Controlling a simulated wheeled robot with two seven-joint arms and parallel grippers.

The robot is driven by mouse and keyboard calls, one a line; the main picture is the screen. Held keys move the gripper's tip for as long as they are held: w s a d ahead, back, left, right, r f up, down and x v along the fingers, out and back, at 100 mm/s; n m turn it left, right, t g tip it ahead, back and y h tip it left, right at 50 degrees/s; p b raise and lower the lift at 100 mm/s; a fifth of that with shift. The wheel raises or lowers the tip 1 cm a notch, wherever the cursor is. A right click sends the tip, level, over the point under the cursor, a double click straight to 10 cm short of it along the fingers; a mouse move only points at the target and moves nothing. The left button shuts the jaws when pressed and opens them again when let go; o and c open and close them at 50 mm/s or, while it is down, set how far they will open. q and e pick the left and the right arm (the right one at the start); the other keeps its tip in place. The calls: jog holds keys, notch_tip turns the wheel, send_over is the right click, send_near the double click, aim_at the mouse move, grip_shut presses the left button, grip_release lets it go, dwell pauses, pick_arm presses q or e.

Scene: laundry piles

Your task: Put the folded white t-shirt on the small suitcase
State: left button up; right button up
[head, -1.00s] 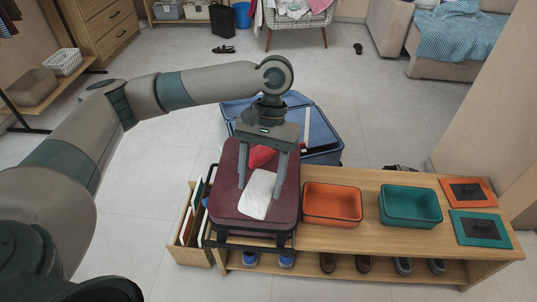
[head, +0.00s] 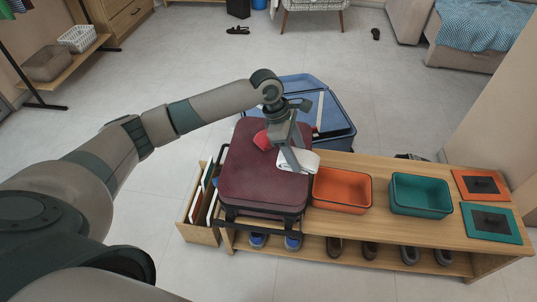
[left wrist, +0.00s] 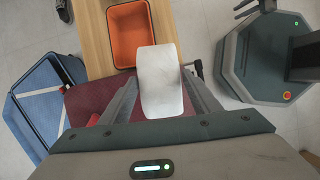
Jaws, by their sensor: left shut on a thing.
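The folded white t-shirt (head: 302,161) is at the far right edge of the small maroon suitcase (head: 262,190) in the head view. My left gripper (head: 291,160) is shut on the shirt, which also shows between the fingers in the left wrist view (left wrist: 160,78). The shirt reaches past the suitcase's right edge in the picture, towards the orange bin. I cannot tell whether it touches the suitcase top. The suitcase lies flat on the bench's left end, and part of its far side is hidden by my gripper. My right gripper is not in view.
A red folded item (head: 263,140) lies on the suitcase beside my gripper. An orange bin (head: 342,190) and a teal bin (head: 421,195) stand on the wooden bench (head: 381,222). A large open blue suitcase (head: 335,125) lies behind. Several shoes sit on the shelf below.

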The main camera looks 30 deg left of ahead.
pick_arm(q)
jog(key=shift+w+a+f+n, duration=0.25)
jog(key=shift+w+f+n, duration=0.1)
jog(key=shift+n, duration=0.15)
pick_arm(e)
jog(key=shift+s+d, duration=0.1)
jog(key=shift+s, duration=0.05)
pick_arm(q)
jog(key=shift+a+f, duration=0.15)
jog(key=shift+a, duration=0.15)
jog(key=a+f, duration=0.2)
jog(key=a, duration=0.1)
jog(key=a+f, duration=0.2)
jog(key=a, duration=0.2)
jog(key=a+f, duration=0.2)
jog(key=a, duration=0.1)
jog(key=shift+w+a+f, duration=0.1)
jog(key=shift+w+a, duration=0.1)
jog(key=shift+w, duration=0.2)
jog(key=shift+a+f, duration=0.2)
jog(key=shift+a, duration=0.1)
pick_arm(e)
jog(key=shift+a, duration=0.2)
pick_arm(q)
jog(key=shift+f, duration=0.1)
